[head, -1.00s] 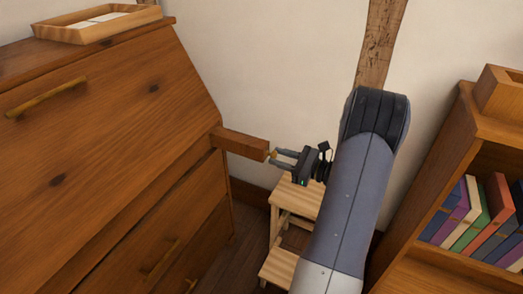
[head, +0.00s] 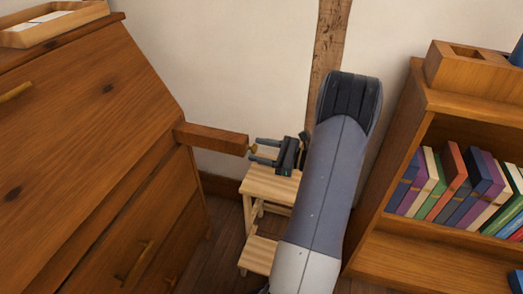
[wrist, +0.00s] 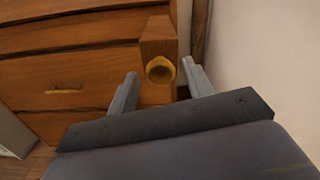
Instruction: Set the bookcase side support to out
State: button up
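The side support is a wooden bar (head: 212,138) that juts well out from the side of the wooden bureau (head: 80,130), below its sloping front. A small brass knob (head: 252,150) sits on its end. In the wrist view the bar's end (wrist: 158,37) and the round knob (wrist: 160,70) face me. My gripper (head: 256,150) is at the knob, its fingers on either side. In the wrist view the fingers (wrist: 159,72) are apart, with a gap on each side of the knob.
A small wooden step stool (head: 270,184) stands under my gripper. A low bookcase (head: 400,235) with several books is on the right. A tray (head: 50,28) lies on the bureau top. The wall and a timber post (head: 328,45) are behind.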

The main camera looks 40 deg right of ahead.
aim_at(245, 147)
jog(key=p+v, duration=0.1)
jog(key=v, duration=1)
jog(key=shift+w, duration=0.15)
jog(key=b+x, duration=0.1)
jog(key=x, duration=1)
jog(key=shift+w+a, duration=0.2)
jog(key=shift+s, duration=0.1)
jog(key=shift+s+d, duration=0.4)
jog(key=shift+s, duration=0.05)
jog(key=p+v, duration=0.2)
jog(key=v, duration=0.8)
jog(key=b+x, duration=0.2)
jog(key=x, duration=1.3)
jog(key=shift+w+a, duration=0.2)
jog(key=shift+w, duration=0.1)
